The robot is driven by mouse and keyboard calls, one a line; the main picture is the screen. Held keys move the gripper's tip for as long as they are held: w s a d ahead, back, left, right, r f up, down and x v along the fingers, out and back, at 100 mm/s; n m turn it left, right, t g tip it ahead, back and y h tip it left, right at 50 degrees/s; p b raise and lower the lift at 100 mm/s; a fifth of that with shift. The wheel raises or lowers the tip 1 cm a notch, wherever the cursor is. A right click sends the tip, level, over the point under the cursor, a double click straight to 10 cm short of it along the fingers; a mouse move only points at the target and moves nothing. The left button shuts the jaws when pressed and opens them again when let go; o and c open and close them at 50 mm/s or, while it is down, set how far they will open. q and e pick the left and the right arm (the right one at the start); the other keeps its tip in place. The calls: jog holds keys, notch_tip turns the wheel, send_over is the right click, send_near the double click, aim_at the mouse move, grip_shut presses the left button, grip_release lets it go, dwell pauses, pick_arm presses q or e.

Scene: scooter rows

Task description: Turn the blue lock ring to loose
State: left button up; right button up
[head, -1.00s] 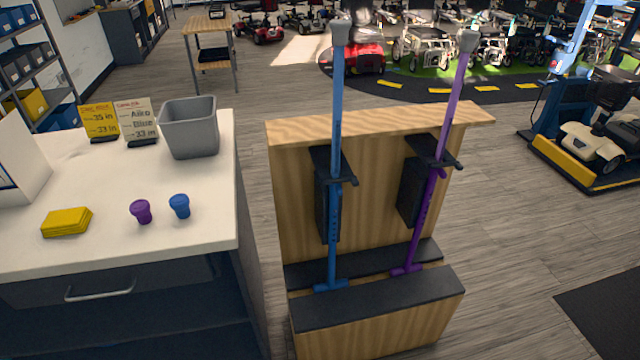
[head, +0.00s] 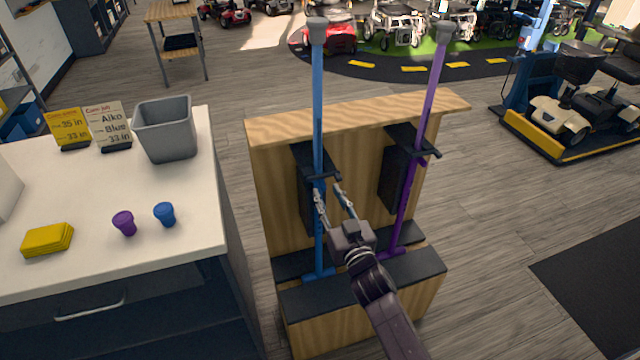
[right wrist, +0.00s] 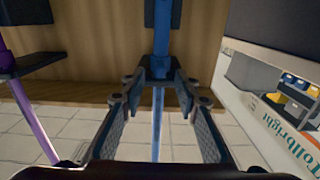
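A blue pole (head: 318,100) with a grey top stands upright in a wooden stand, its foot on the black ledge. In the right wrist view a dark blue collar, seemingly the lock ring (right wrist: 160,68), sits where the pole's thick part meets a thinner shaft (right wrist: 157,125). The ring is not clear in the head view, where a black bracket and my fingers are close to it. My right gripper (head: 329,188) is open, its fingers at the blue pole just below the bracket. In the right wrist view the fingers (right wrist: 158,88) spread either side of the pole. My left gripper is out of view.
A purple pole (head: 424,110) leans in the stand (head: 270,170) to the right. The white counter (head: 190,240) at left holds a grey bin (head: 165,128), two cards, a yellow stack (head: 47,240), and small purple and blue pieces. Open floor lies to the right.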

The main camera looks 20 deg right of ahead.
aim_at(324, 188)
jog(key=shift+w+a, duration=0.1)
jog(key=shift+w, duration=2.15)
jog(key=shift+s, duration=0.1)
grip_shut()
